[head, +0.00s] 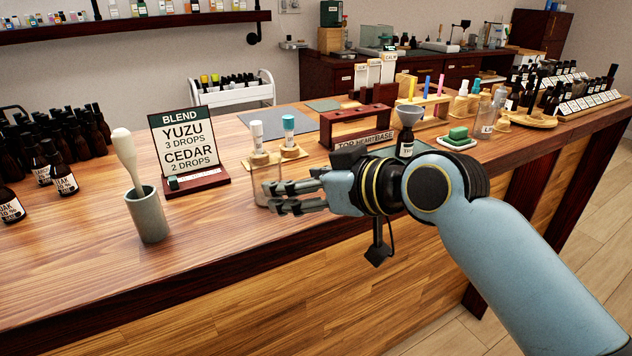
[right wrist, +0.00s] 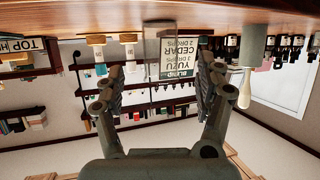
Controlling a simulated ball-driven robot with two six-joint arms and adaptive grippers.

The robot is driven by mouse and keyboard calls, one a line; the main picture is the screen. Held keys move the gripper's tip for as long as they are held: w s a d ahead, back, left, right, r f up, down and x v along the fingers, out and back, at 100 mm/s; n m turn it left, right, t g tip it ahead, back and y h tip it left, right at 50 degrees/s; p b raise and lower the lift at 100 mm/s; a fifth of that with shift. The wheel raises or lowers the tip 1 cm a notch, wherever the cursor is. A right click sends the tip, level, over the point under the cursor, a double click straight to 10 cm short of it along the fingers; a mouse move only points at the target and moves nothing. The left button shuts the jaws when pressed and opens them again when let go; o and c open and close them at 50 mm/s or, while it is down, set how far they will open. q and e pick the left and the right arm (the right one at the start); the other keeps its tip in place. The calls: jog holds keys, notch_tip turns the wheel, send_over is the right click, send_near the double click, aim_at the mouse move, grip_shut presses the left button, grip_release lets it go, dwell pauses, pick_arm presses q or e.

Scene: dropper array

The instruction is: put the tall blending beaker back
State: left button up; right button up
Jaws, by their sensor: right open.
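A clear glass beaker (head: 261,178) stands on the wooden counter in the head view, beside the recipe sign. My right gripper (head: 272,197) is open, with its fingers at the beaker's lower part and covering some of it. In the right wrist view, which is upside down, the two fingers of my right gripper (right wrist: 160,75) are spread apart. Faint clear walls show between them, with the sign seen through. I cannot tell whether either finger touches the glass. My left gripper is not in view.
The recipe sign (head: 182,145) and a grey mortar with a pestle (head: 149,215) stand to the left. Two capped droppers on wooden stands (head: 288,152) are just behind. A dark red rack (head: 357,127) and a green sponge on a dish (head: 457,137) are right. The counter's front left is clear.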

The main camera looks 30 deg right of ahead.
jog(key=shift+v, duration=1.95)
jog(key=shift+s, duration=0.1)
